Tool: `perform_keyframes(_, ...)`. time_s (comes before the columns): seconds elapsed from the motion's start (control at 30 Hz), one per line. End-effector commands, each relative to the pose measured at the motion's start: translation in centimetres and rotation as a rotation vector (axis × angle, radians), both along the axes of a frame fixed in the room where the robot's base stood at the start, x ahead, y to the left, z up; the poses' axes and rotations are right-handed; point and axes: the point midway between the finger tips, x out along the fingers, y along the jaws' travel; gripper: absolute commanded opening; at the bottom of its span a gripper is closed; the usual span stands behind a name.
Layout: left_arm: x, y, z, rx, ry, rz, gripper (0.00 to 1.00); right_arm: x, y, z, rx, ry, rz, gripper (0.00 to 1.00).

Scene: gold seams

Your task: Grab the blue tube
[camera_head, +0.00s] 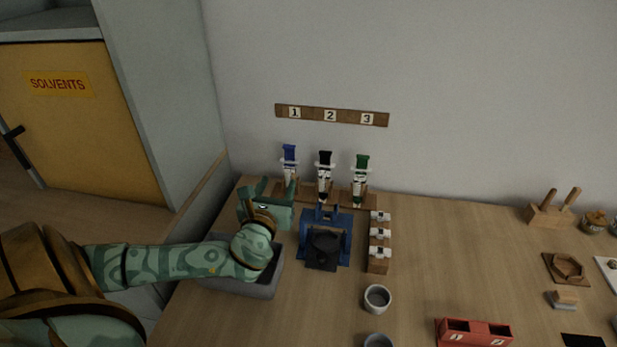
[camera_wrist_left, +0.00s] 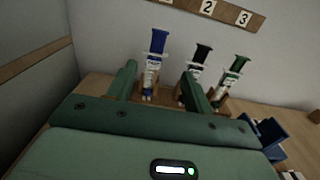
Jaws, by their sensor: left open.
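The blue tube (camera_head: 290,158) stands upright at the left of a row of three at the back of the table, under number 1. It has a blue top and a white, labelled body. It also shows in the left wrist view (camera_wrist_left: 155,62), between the fingers and beyond their tips. My left gripper (camera_head: 268,190) is open and empty, in front of the blue tube and a little to its left. In the left wrist view its two fingers (camera_wrist_left: 157,80) are spread apart. The tube's lower part is partly hidden by my gripper in the head view. My right gripper is not in view.
A black-topped tube (camera_head: 325,162) and a green-topped tube (camera_head: 361,165) stand to the right of the blue one. A blue stand (camera_head: 344,222) with a black part is in front. Small white-topped blocks (camera_head: 378,265) stand beside it. A grey bin (camera_head: 262,288) lies below my left arm.

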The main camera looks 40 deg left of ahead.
Motion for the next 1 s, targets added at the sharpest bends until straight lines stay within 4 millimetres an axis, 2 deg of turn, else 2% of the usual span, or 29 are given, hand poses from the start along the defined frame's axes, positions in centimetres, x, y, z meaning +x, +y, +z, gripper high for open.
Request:
perform_keyframes(0.2,4.1,2.2,-0.2,0.01,-0.002,0.003,0.51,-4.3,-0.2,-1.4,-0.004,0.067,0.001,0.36)
perform_keyframes(0.27,5.4,3.0,-0.2,0.007,-0.003,0.003,0.51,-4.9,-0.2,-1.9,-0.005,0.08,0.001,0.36)
perform_keyframes(0.4,8.0,4.4,-0.3,0.005,-0.001,0.003,0.51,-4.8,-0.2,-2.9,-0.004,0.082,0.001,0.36)
perform_keyframes(0.6,9.6,5.3,0.0,0.003,-0.001,0.001,0.51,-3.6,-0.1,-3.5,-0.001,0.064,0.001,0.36)
perform_keyframes(0.83,12.5,7.2,-0.2,0.004,0.0,0.002,0.51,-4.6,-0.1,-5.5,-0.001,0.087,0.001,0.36)
perform_keyframes(1.0,13.9,7.9,0.1,0.002,0.001,0.001,0.51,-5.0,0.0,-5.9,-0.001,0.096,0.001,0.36)
